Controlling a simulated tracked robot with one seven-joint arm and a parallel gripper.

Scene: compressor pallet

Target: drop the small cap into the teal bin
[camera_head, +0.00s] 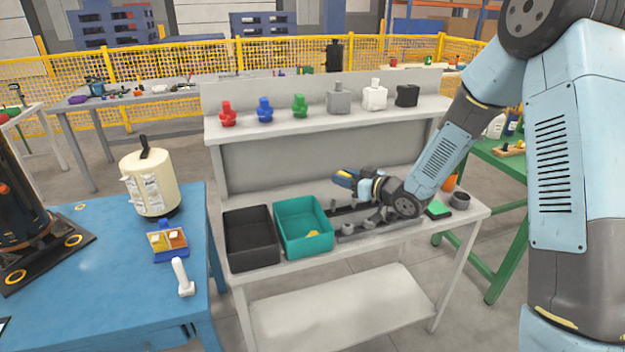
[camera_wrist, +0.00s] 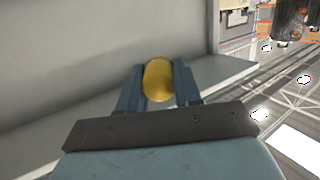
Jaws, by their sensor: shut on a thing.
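My gripper (camera_wrist: 158,82) is shut on a small rounded yellow cap (camera_wrist: 158,78), which sits between its two blue fingers in the wrist view. In the head view my gripper (camera_head: 345,179) points left, above the bench and a little to the right of the teal bin's far right corner. The teal bin (camera_head: 306,250) stands open on the bench's lower top. A yellow piece (camera_head: 312,234) lies inside it. The cap is mostly hidden by the fingers in the head view.
A black bin (camera_head: 252,262) stands left of the teal bin. Dark and grey fixtures (camera_head: 350,228) lie beneath my arm. A shelf (camera_head: 325,124) with coloured and grey items runs behind. A green block (camera_head: 438,209) and dark cup (camera_head: 460,200) sit at the right end.

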